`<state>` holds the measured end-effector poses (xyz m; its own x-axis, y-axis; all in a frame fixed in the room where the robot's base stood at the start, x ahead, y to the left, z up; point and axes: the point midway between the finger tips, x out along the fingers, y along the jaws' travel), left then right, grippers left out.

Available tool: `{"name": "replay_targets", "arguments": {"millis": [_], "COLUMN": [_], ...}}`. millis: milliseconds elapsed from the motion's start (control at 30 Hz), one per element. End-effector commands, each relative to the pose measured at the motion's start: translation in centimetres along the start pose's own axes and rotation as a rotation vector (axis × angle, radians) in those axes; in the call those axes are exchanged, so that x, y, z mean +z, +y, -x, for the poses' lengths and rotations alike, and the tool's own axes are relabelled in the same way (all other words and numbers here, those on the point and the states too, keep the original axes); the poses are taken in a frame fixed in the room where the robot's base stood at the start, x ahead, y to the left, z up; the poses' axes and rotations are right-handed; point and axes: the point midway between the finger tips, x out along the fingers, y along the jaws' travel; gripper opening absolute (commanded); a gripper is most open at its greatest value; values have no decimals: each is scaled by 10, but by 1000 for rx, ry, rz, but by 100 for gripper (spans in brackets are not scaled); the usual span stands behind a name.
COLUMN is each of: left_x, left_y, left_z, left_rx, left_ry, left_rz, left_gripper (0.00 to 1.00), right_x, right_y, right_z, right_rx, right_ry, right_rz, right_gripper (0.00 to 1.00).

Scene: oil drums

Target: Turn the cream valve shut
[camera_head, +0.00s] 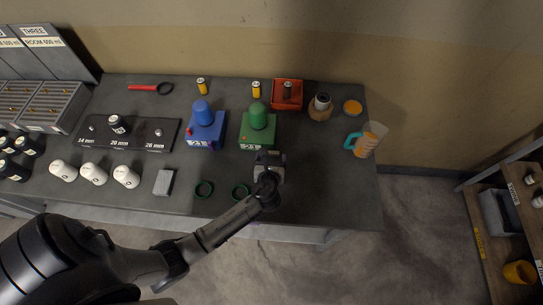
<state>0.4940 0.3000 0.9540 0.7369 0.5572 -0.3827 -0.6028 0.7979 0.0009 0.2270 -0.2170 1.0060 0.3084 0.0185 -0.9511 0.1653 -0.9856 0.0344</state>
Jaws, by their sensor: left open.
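My left gripper (269,160) is over the front middle of the dark workbench (330,190), just in front of the green device (257,126). It is open. A pale grey-white piece (262,174) shows at the gripper, partly covered by my wrist; I cannot tell whether it is the cream valve or part of the gripper. No other cream valve can be made out clearly. My right gripper is not in view.
A blue device (206,127), an orange-red box (287,95) and a brown round pot (320,108) stand near the back. A teal-handled orange item (366,142) stands right. White cylinders (94,173) lie left.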

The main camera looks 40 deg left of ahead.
Motion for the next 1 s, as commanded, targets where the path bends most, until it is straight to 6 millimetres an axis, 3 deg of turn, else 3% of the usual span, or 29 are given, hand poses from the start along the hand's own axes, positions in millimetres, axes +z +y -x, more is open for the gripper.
{"name": "replay_targets", "arguments": {"millis": [200, 600, 1000], "left_x": [0, 0, 0], "left_y": [0, 0, 0], "left_z": [-17, -20, -20], "left_rx": [0, 0, 0], "left_ry": [0, 0, 0], "left_rz": [0, 1, 1], "left_gripper": [82, 82, 44], "right_x": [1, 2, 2], "right_y": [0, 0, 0], "right_z": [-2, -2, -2], "right_rx": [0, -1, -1], "right_ry": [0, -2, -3], "right_rz": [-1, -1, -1], "right_gripper": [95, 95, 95]}}
